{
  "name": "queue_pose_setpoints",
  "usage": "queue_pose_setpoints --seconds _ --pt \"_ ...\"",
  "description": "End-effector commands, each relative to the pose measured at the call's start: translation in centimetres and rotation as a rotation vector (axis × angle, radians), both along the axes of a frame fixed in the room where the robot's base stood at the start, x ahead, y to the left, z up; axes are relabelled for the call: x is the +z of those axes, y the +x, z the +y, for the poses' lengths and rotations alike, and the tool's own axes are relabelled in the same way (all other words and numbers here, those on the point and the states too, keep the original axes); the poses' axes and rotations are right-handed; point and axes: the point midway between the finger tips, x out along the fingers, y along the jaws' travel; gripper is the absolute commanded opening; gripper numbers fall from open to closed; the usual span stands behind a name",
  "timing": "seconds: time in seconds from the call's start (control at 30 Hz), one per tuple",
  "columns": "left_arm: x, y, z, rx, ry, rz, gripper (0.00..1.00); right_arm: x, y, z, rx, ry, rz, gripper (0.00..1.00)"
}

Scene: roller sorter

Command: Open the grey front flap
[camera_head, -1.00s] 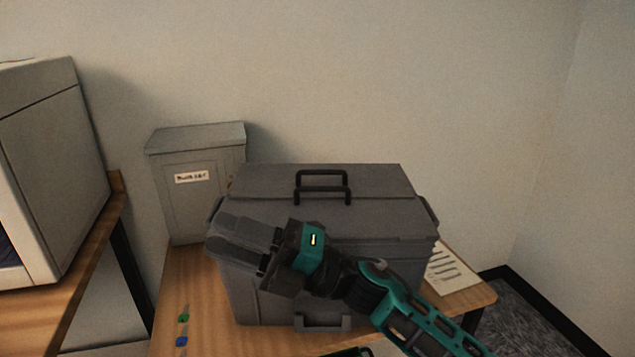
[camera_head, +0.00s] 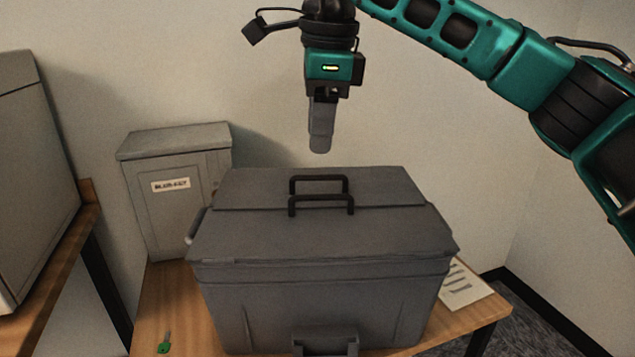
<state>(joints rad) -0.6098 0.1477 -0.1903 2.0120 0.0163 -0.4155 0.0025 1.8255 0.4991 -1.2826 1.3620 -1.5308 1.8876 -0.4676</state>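A large dark grey box (camera_head: 320,305) stands on the wooden table. Its top is closed, with a rear panel (camera_head: 250,188) and a front flap (camera_head: 260,235) meeting at a seam. The flap lies flat. Two black handles, a rear one (camera_head: 318,178) and a front one (camera_head: 321,198), stand close together along the seam. A latch-like piece (camera_head: 325,338) is low on the box's front. My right gripper (camera_head: 320,150) points down above the back of the box, apart from it. Its fingers overlap in this view, so their opening is hidden. My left gripper is out of view.
A small grey cabinet (camera_head: 172,205) with a label stands behind the box at left. A green-headed key (camera_head: 164,346) lies on the table (camera_head: 150,300) at front left, and a printed sheet (camera_head: 462,284) at right. Another grey unit (camera_head: 30,170) stands far left.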

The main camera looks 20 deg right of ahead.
Motion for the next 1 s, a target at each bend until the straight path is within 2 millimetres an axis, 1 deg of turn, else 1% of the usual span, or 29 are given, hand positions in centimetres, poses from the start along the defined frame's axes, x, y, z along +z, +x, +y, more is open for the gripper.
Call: queue_pose_setpoints --seconds 0.03,0.1,0.17,0.27,0.37,0.5,0.7,0.83,1.0 --pt "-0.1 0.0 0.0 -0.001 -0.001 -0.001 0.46 0.9 0.1 -1.0 -0.018 -0.035 -0.019 0.38" --pt "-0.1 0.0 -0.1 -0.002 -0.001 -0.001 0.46 1.6 0.1 -1.8 -0.033 -0.067 -0.03 0.38" --pt "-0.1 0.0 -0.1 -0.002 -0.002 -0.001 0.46 1.7 0.1 -2.1 -0.04 -0.08 -0.034 0.38" --pt "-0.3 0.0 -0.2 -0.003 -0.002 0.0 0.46 0.9 0.2 -2.3 -0.041 -0.084 -0.034 0.38" --pt "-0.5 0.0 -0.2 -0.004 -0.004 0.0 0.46 -0.6 0.5 -2.3 -0.04 -0.082 -0.032 0.38" --pt "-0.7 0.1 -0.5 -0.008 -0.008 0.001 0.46 -3.6 1.0 -2.5 -0.04 -0.082 -0.031 0.38" --pt "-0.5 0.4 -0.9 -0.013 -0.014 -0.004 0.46 -7.5 1.8 -2.6 -0.04 -0.081 -0.032 0.38" --pt "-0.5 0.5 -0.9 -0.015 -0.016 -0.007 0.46 -9.3 2.1 -2.7 -0.039 -0.079 -0.033 0.38" --pt "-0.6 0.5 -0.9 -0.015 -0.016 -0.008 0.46 -10.5 2.4 -2.7 -0.039 -0.079 -0.034 0.38"
